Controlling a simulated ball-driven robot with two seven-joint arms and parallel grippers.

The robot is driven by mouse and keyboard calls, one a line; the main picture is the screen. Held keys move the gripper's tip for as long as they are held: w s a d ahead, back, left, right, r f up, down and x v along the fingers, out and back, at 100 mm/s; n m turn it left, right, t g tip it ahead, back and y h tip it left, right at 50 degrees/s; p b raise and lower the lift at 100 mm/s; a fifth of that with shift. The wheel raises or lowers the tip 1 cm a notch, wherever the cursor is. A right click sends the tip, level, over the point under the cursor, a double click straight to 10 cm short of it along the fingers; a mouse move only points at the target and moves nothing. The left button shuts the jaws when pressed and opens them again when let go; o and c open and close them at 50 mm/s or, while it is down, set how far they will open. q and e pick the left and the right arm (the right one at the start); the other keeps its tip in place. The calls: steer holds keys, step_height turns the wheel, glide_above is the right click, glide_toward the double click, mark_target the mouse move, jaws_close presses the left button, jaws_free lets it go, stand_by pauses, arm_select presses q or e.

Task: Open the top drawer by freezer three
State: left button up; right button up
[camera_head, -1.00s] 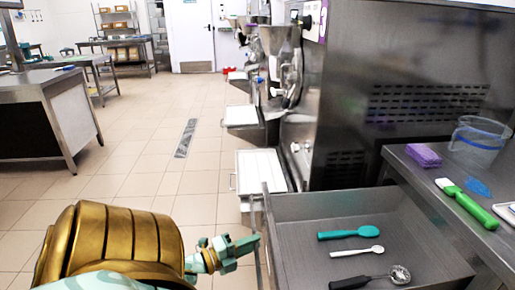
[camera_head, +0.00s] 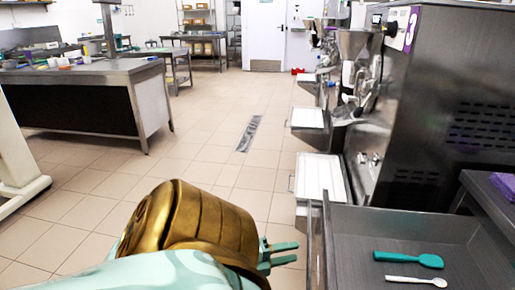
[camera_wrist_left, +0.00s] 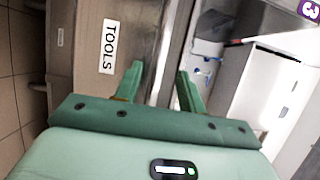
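The top drawer (camera_head: 400,222) stands pulled open at the lower right of the head view. A teal spatula (camera_head: 408,260) and a white spoon (camera_head: 415,281) lie in it. My left gripper (camera_head: 283,254) is just left of the drawer's front panel (camera_head: 318,240), with a small gap between them in the head view. In the left wrist view, the fingers (camera_wrist_left: 160,85) are apart, with nothing clearly held between them. A panel with a "TOOLS" label (camera_wrist_left: 108,46) is beside the fingers there. My right gripper is not in view.
Steel batch freezers (camera_head: 440,110) line the right side, with white trays (camera_head: 320,176) in front. A purple item (camera_head: 503,184) lies on the counter at the right edge. A steel table (camera_head: 95,95) stands at the left. The tiled floor between is clear, with a drain grate (camera_head: 249,133).

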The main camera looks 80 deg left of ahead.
arm_select(q)
steer(key=s, duration=1.1)
steer(key=shift+s+p, duration=0.25)
steer(key=shift+p, duration=0.1)
